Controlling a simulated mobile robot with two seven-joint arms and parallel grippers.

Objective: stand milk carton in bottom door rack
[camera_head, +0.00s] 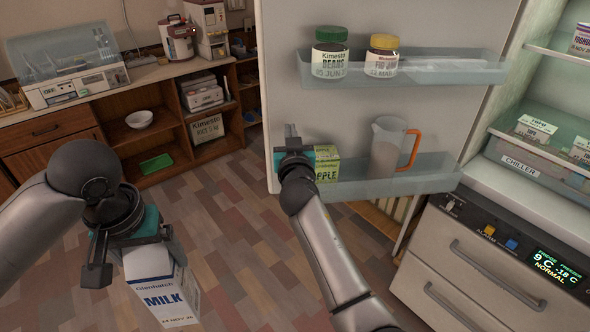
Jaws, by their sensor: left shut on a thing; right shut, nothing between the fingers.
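The white and blue milk carton (162,291) hangs tilted below my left gripper (135,247), over the floor at the lower left. My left gripper is shut on it; its top is partly hidden by the gripper. The bottom door rack (425,172) is a clear shelf on the inside of the open fridge door. A green juice carton (327,163) and a clear jug with an orange handle (387,147) stand in it. My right gripper (292,143) is shut and empty, at the rack's left end beside the juice carton, partly in front of it.
The upper door rack (455,72) holds a jar with a green lid (330,52) and a jar with a yellow lid (382,56). Fridge shelves and drawers (480,262) are at the right. A counter with a dish dryer (70,75) is at the far left. Open floor lies between.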

